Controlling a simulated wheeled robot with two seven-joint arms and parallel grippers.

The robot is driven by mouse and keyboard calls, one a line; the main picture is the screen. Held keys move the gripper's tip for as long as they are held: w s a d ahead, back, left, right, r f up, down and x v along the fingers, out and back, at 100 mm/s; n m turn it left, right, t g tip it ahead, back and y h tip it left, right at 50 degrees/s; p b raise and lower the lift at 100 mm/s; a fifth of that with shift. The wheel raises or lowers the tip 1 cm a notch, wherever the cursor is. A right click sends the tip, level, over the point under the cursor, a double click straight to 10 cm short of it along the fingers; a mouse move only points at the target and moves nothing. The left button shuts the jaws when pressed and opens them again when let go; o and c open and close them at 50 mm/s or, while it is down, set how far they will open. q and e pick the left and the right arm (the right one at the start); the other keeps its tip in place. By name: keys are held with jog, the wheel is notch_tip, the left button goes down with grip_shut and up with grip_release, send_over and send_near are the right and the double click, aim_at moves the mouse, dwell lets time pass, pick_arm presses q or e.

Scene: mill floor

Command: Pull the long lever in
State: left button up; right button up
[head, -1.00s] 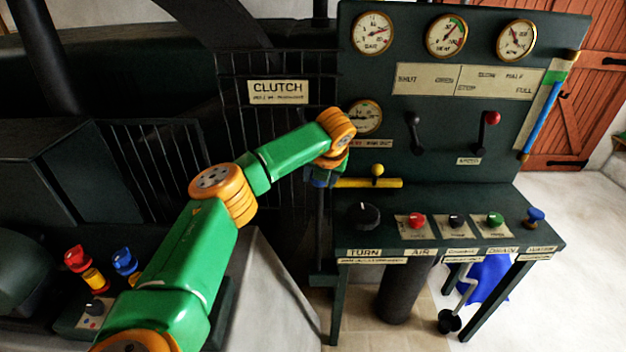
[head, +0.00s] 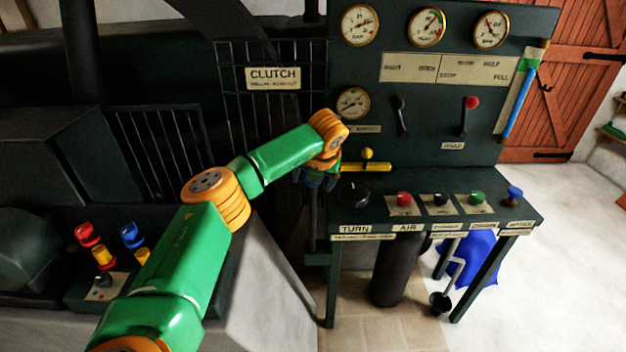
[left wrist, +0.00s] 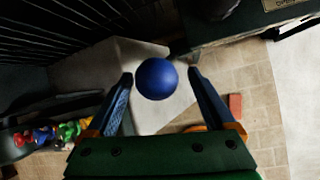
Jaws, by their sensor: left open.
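The long lever shows in the left wrist view as a round blue knob (left wrist: 157,79), seen nearly end-on. In the head view a dark upright shaft (head: 313,222), which looks like this lever, stands below my left gripper (head: 318,181), near the CLUTCH sign (head: 273,78). My wrist hides the knob there. In the left wrist view my left gripper (left wrist: 160,77) is open, with its blue fingertips on either side of the knob. Gaps show at both sides, so it is not clamped. My right gripper is not in view.
A dark control stand (head: 440,165) with gauges, small levers and buttons is just right of the gripper. A black railing (head: 230,110) is behind it. A box with red and blue knobs (head: 105,275) sits at lower left. Tiled floor (head: 350,300) is open below.

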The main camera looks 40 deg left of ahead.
pick_arm(q)
jog(key=shift+r, duration=0.15)
jog(key=b+v, duration=0.2)
jog(key=v, duration=0.5)
